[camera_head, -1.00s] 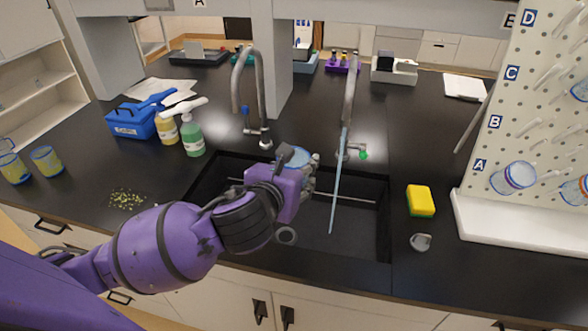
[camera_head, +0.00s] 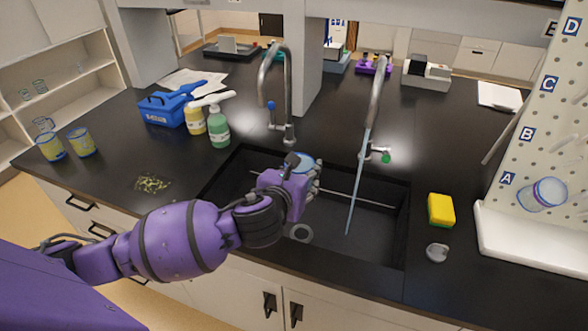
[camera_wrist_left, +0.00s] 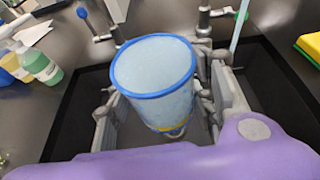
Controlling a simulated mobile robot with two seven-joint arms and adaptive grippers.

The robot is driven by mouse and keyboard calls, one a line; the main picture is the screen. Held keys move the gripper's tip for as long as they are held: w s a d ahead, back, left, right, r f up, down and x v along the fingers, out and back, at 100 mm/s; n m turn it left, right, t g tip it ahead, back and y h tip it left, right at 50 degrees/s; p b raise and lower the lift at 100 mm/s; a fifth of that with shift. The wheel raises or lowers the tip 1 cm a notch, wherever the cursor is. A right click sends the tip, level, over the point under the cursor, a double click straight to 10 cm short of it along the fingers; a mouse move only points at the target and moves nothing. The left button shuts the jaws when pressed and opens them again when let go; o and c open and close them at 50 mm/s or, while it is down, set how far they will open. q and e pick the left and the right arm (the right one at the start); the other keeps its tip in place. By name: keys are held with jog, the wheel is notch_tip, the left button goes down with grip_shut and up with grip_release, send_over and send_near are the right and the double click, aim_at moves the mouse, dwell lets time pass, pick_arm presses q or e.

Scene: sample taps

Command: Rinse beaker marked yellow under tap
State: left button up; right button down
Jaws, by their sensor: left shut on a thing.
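My left gripper (camera_head: 305,180) is over the sink (camera_head: 398,225), shut on a clear beaker (camera_head: 308,163) with a blue rim. In the left wrist view the beaker (camera_wrist_left: 155,90) sits between the fingers, looks cloudy pale blue, and shows a yellow band near its lower end. The right tap (camera_head: 378,90), with a green knob (camera_head: 386,157), runs a thin water stream (camera_head: 357,185). The stream falls to the right of the beaker, apart from it. The left tap (camera_head: 288,90), with a blue knob, shows no water. My right gripper is not in view.
A yellow-green sponge (camera_head: 441,209) and a small grey piece (camera_head: 437,252) lie right of the sink. Soap bottles (camera_head: 219,128), a blue caddy (camera_head: 165,108) and two yellow-marked beakers (camera_head: 82,142) stand left. A pegboard (camera_head: 540,130) rises at the right.

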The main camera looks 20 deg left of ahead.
pick_arm(q)
jog(key=w+f, duration=0.1)
jog(key=f, duration=0.1)
jog(key=w+f, duration=0.2)
jog(key=shift+a+f, duration=0.1)
jog(key=shift+f, duration=0.05)
jog(key=n+t+h+b, duration=0.1)
jog(key=n+t+h, duration=0.1)
jog(key=n, duration=0.5)
jog(key=r+n+t+h+b, duration=0.1)
jog(key=n+t+h+b, duration=0.1)
jog(key=n, duration=0.5)
jog(key=d+n+t+h+b, duration=0.1)
jog(key=n+t+h+b, duration=0.1)
jog(key=n, duration=0.5)
jog(key=shift+w+r+n+h, duration=0.15)
jog(key=shift+n+h, duration=0.15)
jog(key=shift+h, duration=0.2)
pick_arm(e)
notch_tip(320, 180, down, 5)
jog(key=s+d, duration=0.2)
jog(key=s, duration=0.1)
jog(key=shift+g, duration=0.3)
